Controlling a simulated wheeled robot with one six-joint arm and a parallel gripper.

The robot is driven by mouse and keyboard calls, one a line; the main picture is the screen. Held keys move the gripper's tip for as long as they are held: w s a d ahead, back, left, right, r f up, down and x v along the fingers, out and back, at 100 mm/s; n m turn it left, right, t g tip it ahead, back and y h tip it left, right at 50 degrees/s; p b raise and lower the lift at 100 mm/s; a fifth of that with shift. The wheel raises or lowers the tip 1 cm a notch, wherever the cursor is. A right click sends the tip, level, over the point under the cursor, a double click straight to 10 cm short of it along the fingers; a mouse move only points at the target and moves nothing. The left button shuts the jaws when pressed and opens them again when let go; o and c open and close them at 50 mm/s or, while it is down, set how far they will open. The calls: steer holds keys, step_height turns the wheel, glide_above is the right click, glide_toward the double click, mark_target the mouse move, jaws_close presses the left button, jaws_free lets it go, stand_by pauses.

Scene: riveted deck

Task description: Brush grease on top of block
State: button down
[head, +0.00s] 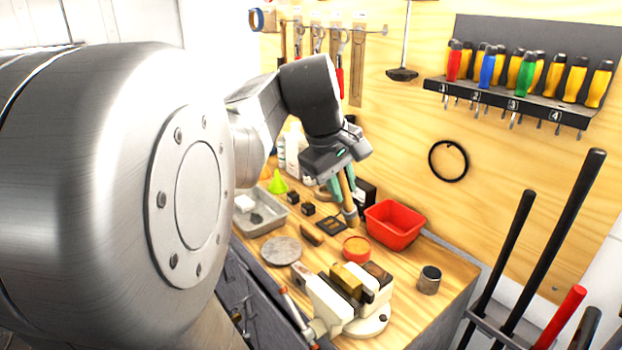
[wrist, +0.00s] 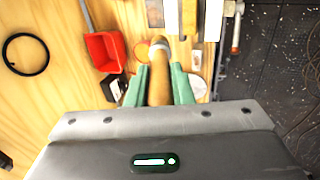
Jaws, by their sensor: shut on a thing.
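My gripper (head: 344,188) is shut on the wooden handle of a brush (head: 349,212), which hangs bristles down over the workbench. In the wrist view the brush handle (wrist: 159,85) lies between my green fingers. An orange-topped round tin (head: 357,248), apparently the grease, stands on the bench below and near the brush; I cannot tell whether the bristles carry grease. A brass-coloured block (head: 350,276) sits in the jaws of a white vise (head: 334,306), nearer the camera than the tin. The brush is apart from the block.
A red bin (head: 394,224) stands right of the tin, and a dark metal cup (head: 429,280) is right of the vise. A grey tray (head: 259,214), a round disc (head: 282,251) and small dark blocks (head: 308,209) lie to the left. Tools hang on the wall behind.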

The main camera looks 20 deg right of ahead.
step_height(320, 180, down, 5)
steer(key=b, duration=0.4)
steer(key=shift+a+b, duration=0.1)
steer(key=shift+b, duration=0.2)
steer(key=shift+r, duration=0.1)
